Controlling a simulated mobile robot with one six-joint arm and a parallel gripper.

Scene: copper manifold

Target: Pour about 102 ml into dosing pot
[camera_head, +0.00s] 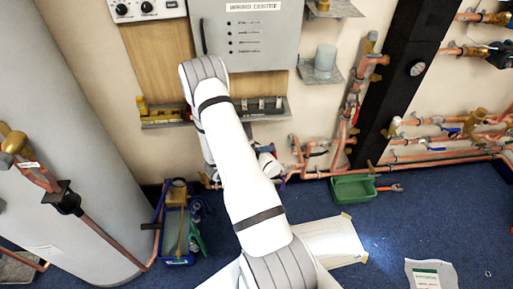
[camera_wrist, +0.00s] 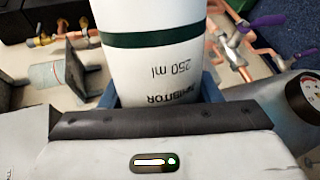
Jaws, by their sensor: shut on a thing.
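My gripper (camera_wrist: 162,92) is shut on a white inhibitor bottle (camera_wrist: 155,60), with blue fingers on both sides of it. The bottle has a dark green band and "250 ml" print that reads upside down; its mouth is out of view. In the head view my arm hides the gripper and most of the bottle. A pale grey cylindrical pot (camera_head: 325,60) stands on a small wall shelf, right of my arm; it may be the dosing pot. A grey cylinder beside a plate also shows at left in the wrist view (camera_wrist: 46,75), apart from the bottle. No liquid is visible.
A rail (camera_head: 165,118) runs along the wall behind my arm. Copper pipes (camera_head: 345,130) and a black column (camera_head: 410,60) are at right. A large grey tank (camera_head: 60,110) is at left. A blue tool tray (camera_head: 178,258) and a green tray (camera_head: 353,188) lie on the floor.

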